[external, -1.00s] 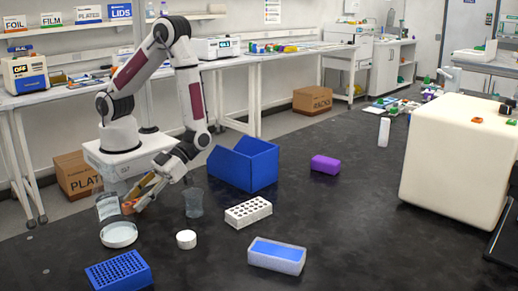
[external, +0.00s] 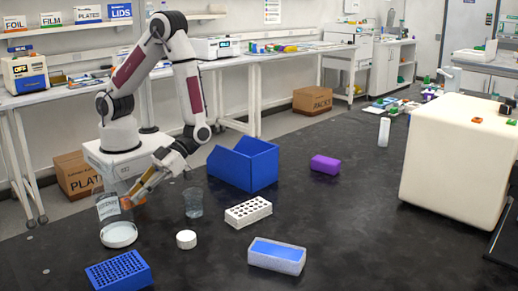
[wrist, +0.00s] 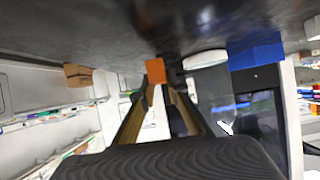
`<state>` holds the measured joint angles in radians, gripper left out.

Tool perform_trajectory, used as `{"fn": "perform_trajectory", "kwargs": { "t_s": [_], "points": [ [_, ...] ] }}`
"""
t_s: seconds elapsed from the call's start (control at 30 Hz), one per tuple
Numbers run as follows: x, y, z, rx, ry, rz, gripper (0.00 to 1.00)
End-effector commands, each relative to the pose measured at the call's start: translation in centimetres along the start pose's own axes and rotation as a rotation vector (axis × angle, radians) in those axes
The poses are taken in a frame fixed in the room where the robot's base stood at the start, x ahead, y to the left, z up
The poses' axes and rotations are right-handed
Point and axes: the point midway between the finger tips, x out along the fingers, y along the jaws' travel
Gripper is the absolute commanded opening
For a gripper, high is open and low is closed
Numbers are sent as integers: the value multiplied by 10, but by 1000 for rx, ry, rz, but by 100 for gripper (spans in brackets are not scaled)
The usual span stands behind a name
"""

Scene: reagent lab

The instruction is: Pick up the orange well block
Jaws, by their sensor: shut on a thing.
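The orange well block (wrist: 156,71) is between my fingertips in the wrist view, and its wells cannot be made out. In the external view the orange block (external: 126,202) shows only in part, behind a clear bottle. My gripper (external: 138,192) is shut on the block, with its fingers pointing down and to the left. The gripper (wrist: 157,88) also shows in the wrist view, with both fingers against the block. The block appears a little above the dark surface.
A clear bottle (external: 107,206) with a white round base or lid (external: 118,235) stands close to my gripper. A clear beaker (external: 194,204), a white cap (external: 186,239), a blue bin (external: 244,165), a white rack (external: 248,212) and a blue rack (external: 118,271) stand around.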

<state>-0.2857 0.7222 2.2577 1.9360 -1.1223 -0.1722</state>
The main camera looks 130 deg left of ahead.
Motion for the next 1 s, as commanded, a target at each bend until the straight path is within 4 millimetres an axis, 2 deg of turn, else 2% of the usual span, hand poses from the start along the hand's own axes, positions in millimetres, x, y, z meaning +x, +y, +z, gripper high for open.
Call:
{"fn": "perform_trajectory", "kwargs": {
  "t_s": [0.6,1.0],
  "points": [
    [-32,0,-59,3,-1,-2,0],
    [-39,0,-72,0,1,0,0]
  ]
}}
